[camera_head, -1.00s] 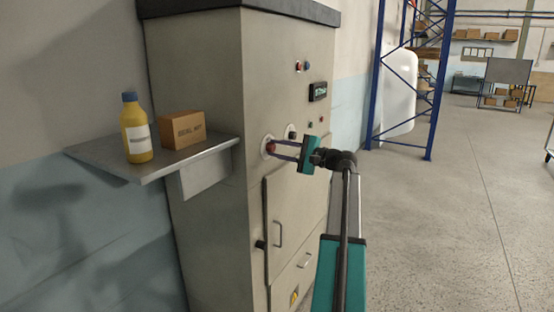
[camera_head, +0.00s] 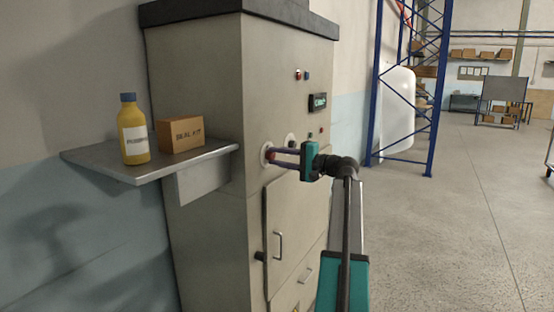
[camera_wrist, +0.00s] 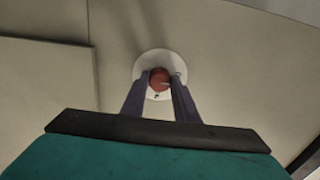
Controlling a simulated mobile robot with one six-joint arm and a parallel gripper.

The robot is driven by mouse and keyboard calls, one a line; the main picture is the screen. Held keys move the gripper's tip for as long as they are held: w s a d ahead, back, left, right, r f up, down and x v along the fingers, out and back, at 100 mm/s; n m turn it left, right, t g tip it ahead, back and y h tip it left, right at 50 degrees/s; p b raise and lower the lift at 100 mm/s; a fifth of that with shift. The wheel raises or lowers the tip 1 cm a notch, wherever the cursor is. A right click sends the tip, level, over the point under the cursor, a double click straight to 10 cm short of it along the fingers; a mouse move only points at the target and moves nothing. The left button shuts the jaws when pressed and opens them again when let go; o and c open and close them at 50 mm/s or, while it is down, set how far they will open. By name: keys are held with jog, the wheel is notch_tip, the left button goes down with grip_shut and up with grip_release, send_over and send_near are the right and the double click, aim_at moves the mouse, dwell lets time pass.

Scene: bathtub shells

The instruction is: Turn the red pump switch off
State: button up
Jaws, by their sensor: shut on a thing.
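The red pump switch (camera_wrist: 159,79) is a round red knob on a pale round plate (camera_wrist: 143,66) on the cabinet front. In the wrist view the two fingers of my gripper (camera_wrist: 160,88) reach up to it, one on each side, shut on the knob. A thin pale mark shows on the knob's right side. In the head view my gripper (camera_head: 275,155) points left at the cabinet face, and the knob (camera_head: 269,155) is mostly hidden by the fingertips. A second pale round plate (camera_head: 290,139) sits just right of it, partly hidden by my gripper.
The grey cabinet (camera_head: 206,90) has a small display (camera_head: 318,102), lights and a door handle (camera_head: 279,245). A side shelf (camera_head: 140,176) holds a yellow bottle (camera_head: 135,140) and a box (camera_head: 180,134).

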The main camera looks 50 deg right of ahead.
jog(key=shift+f, duration=0.1)
jog(key=o, duration=1.1)
jog(key=shift+c, duration=0.2)
jog(key=shift+s, duration=0.2)
jog(key=v, duration=1.3)
jog(key=shift+s+b, duration=0.3)
jog(key=shift+b, duration=0.15)
